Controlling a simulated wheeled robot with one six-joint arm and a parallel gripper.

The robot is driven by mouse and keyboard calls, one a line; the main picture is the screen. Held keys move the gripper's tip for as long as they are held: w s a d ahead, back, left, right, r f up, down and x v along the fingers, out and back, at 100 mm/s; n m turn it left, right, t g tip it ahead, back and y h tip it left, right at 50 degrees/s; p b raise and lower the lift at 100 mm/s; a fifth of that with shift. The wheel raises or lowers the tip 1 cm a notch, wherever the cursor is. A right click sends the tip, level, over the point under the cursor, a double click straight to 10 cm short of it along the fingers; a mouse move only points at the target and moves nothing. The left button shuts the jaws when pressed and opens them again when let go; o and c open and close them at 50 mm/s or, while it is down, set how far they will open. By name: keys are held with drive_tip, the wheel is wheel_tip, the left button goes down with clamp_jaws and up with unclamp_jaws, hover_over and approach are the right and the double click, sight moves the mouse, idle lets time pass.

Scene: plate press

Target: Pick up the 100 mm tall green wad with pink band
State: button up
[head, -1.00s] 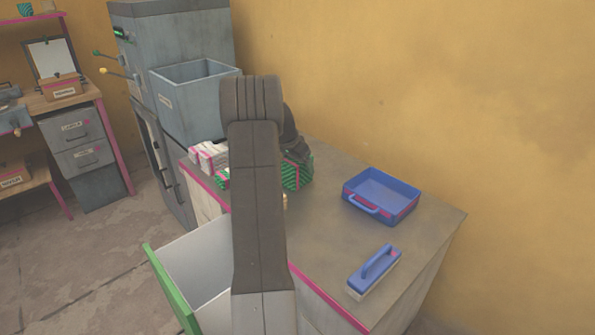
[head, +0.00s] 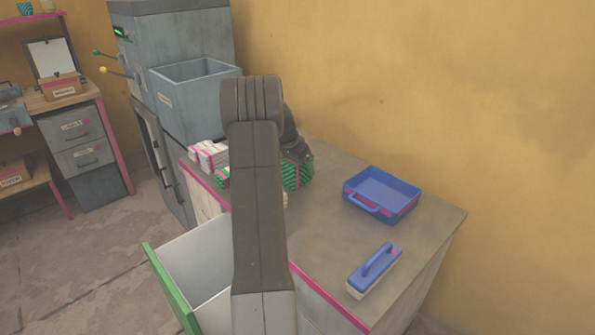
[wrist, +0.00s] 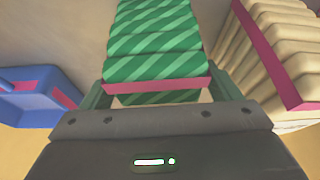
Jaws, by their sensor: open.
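The green striped wad with a pink band (head: 298,172) stands on the grey cabinet top, partly hidden behind my arm in the head view. In the wrist view the green wad (wrist: 150,45) fills the upper middle, with its pink band crossing near the fingers. My gripper (wrist: 162,92) is open, with one green finger on each side of the wad. I cannot tell whether either finger touches it. In the head view my fingers are hidden by the arm and the wad.
Another green piece (head: 222,177) lies there. A blue tray (head: 380,194) and blue-handled brush (head: 374,270) are right. An open drawer (head: 195,270) juts out.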

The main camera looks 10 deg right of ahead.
drive_tip(key=shift+c, duration=0.4)
drive_tip(key=c, duration=1)
drive_tip(key=shift+c, duration=0.2)
drive_tip(key=shift+r, duration=0.1)
